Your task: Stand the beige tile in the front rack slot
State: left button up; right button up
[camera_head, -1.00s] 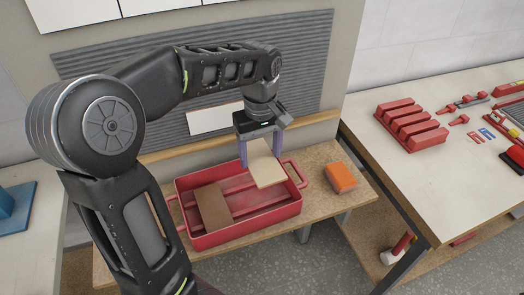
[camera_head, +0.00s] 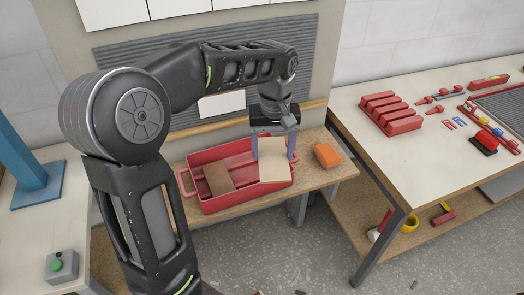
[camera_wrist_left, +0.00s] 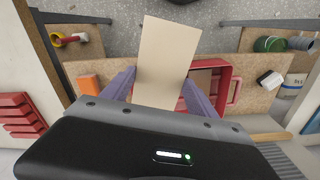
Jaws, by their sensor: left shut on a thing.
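My left gripper (camera_head: 274,150) is shut on the beige tile (camera_head: 272,164) and holds it above the right end of the red crate. The tile also shows in the left wrist view (camera_wrist_left: 165,62), between the two purple fingers. The crate (camera_head: 222,203) stands on a wooden bench, and a brown tile (camera_head: 218,178) lies in it. The red slotted rack (camera_head: 390,113) stands on the white table at the right, apart from the gripper. It also shows at the left edge of the left wrist view (camera_wrist_left: 20,115). My right gripper is not in view.
An orange block (camera_head: 327,155) lies on the bench right of the crate. Red tools and a black-and-red stamp-like thing (camera_head: 484,143) lie on the white table (camera_head: 400,160) beyond the rack. A gap of floor (camera_head: 310,240) lies in front of the bench.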

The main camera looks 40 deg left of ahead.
pick_arm(q)
jog(key=w+d+f+m+b, duration=0.3)
jog(key=d+f+m+b, duration=0.1)
jog(key=f, duration=0.4)
jog(key=w+d+f+m+b, duration=0.4)
jog(key=d+f, duration=0.3)
jog(key=f, duration=0.1)
jog(key=shift+d+f, duration=0.2)
jog(key=shift+f, duration=0.1)
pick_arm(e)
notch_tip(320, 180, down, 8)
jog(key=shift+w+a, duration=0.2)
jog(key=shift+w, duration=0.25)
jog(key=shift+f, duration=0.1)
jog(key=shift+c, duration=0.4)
